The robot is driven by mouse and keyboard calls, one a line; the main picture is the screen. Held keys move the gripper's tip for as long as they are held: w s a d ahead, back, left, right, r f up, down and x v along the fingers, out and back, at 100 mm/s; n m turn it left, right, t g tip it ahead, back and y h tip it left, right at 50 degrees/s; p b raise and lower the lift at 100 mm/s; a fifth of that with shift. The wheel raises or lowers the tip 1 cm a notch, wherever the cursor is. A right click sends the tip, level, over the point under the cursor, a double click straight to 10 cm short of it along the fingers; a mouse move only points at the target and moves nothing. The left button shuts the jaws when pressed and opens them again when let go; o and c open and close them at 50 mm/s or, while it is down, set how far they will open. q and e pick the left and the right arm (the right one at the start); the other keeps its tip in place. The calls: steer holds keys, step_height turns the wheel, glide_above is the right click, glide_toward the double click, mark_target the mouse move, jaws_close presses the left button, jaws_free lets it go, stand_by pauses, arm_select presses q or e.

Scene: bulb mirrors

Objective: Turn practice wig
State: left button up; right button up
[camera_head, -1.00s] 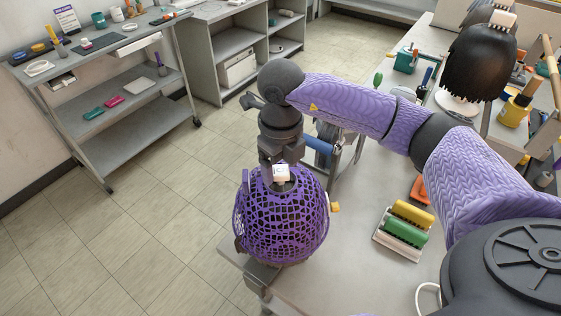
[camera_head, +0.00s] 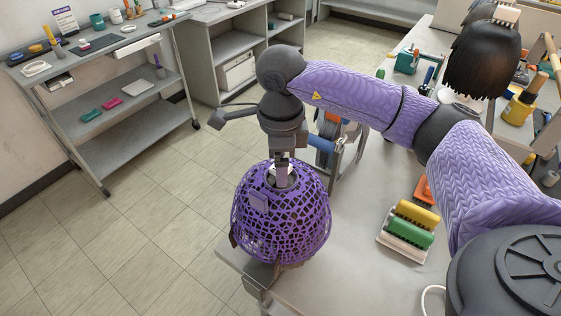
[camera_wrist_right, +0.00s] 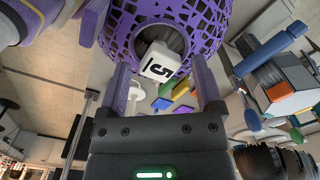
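A purple lattice head form (camera_head: 300,235) stands at the near left corner of the table, upright. I cannot tell whether this form or the black-haired wig (camera_head: 482,62) on a white stand at upper right is the practice wig. In the right wrist view the form (camera_wrist_right: 214,18) has a round top opening with a white block marked "5" (camera_wrist_right: 162,62). My right gripper (camera_head: 281,182) points straight down over this opening. In the wrist view the right gripper (camera_wrist_right: 163,76) is open, its fingers on either side of the block with gaps. My left gripper is not in view.
A rack with green and yellow rollers (camera_head: 408,228) and an orange item (camera_head: 424,190) lie on the table to the right. A grey shelf cart (camera_head: 135,110) stands across the floor at left. The table's near edge lies just beside the form.

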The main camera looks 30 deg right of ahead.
steer(key=shift+r, duration=0.1)
step_height(320, 180, up, 6)
steer(key=p, duration=0.4)
steer(key=shift+p, duration=0.4)
step_height(320, 180, up, 10)
steer(key=p, duration=0.1)
